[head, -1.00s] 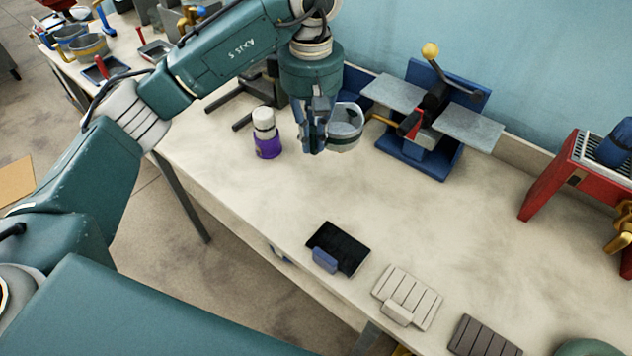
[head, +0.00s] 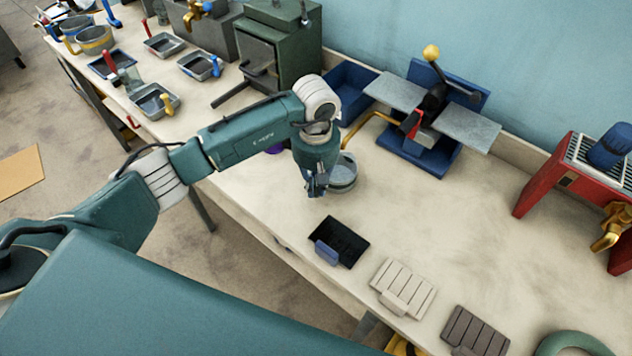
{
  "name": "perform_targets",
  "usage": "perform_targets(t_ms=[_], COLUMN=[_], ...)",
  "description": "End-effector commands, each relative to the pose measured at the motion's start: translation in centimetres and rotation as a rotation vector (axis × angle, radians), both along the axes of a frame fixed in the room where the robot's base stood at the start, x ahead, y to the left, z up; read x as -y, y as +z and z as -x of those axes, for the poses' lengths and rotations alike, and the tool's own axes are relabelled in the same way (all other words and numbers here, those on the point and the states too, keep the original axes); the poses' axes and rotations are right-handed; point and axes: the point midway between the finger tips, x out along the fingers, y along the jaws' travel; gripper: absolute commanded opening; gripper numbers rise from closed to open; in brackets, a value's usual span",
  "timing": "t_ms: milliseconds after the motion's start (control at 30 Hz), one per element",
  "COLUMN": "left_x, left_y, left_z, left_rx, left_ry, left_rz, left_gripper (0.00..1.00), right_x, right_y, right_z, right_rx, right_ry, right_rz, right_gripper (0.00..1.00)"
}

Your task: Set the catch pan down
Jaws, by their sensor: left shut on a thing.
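The catch pan looks like a round grey metal pan (head: 343,174) in the head view, at or just above the middle of the bench. I cannot tell whether its base touches the bench top. My left gripper (head: 316,188) points down at the pan's left side and is shut on it. The fingers hide the part they grip. The pan looks roughly level. My right gripper is out of view.
A blue press-like stand (head: 422,152) is behind the pan to the right. A black tray (head: 338,240) and a pale slatted block (head: 403,287) lie toward the front edge. A red stand (head: 572,178) is at right. The bench between is clear.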

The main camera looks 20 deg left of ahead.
Motion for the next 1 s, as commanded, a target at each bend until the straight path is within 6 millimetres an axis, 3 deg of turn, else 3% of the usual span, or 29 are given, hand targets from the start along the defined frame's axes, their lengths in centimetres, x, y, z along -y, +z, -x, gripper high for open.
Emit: perform_targets(t_ms=[300, 333, 433, 833, 1000], left_x=[0.0, 0.0, 0.0, 0.0, 0.0], left_y=[-0.3, -0.3, -0.2, 0.5, 3.4], left_z=[-0.1, -0.1, 0.0, -0.2, -0.3], left_rx=[0.003, 0.002, 0.002, 0.005, 0.008], left_ry=[0.000, 0.000, 0.000, -0.001, -0.001], left_rz=[0.001, 0.001, 0.001, 0.002, 0.001], left_gripper=[0.00, 0.14, 0.31, 0.31, 0.31], right_x=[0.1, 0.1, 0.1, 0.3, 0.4], right_y=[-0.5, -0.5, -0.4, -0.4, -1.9], right_z=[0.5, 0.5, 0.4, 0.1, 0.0], right_rx=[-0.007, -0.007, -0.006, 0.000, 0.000], right_ry=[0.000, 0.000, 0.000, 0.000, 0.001], right_rz=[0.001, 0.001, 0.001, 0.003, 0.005], right_gripper=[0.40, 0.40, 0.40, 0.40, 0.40])
